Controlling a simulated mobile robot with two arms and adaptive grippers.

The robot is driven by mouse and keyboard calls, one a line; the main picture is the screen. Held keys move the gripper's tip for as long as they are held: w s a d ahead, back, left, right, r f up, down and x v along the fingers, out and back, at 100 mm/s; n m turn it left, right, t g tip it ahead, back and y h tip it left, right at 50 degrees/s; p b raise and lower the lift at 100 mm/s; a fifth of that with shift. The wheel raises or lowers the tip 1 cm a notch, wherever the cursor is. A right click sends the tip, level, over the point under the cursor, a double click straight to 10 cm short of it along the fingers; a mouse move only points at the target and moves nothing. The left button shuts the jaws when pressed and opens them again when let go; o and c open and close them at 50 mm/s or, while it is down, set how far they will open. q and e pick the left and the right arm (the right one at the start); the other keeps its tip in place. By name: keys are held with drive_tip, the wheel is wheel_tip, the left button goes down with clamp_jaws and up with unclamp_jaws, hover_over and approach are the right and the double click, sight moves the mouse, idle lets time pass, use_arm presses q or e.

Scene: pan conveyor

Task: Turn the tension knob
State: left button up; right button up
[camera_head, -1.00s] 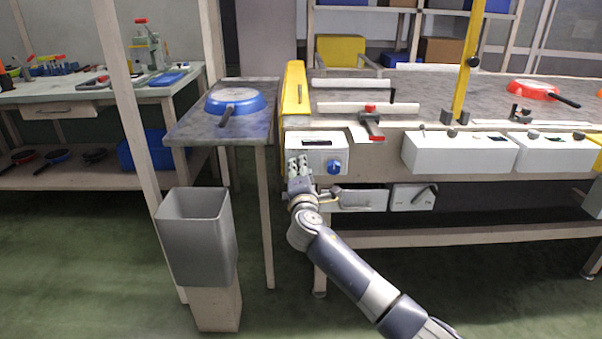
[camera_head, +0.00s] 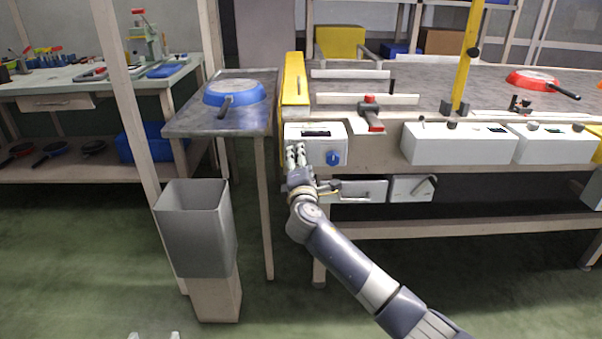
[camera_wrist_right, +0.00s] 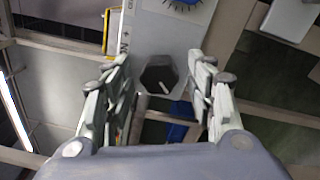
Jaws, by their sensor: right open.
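The blue tension knob (camera_head: 333,158) is on the front of a white control box (camera_head: 300,131) with a dark display, at the left end of the conveyor. In the right wrist view the knob (camera_wrist_right: 182,3) shows only partly, at the top edge. My right gripper (camera_head: 296,153) is open and empty. Its fingers point up in front of the box's lower left part, left of the knob and apart from it. In the wrist view the gripper (camera_wrist_right: 158,92) has its fingers spread. Two pale, separated tips of my left gripper (camera_head: 155,336) show at the bottom edge.
A grey bin (camera_head: 195,235) stands on a pedestal at left. A blue pan (camera_head: 234,93) lies on the side table (camera_head: 190,125). A yellow guard (camera_head: 294,80) rises behind the box. A drawer-like unit (camera_head: 360,190) is below right. A red pan (camera_head: 533,80) is on the conveyor.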

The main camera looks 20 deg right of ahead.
drive_tip(key=v, duration=1.1)
drive_tip(key=shift+s, duration=0.3)
drive_tip(key=shift+a+f, duration=0.1)
drive_tip(key=shift+f, duration=0.1)
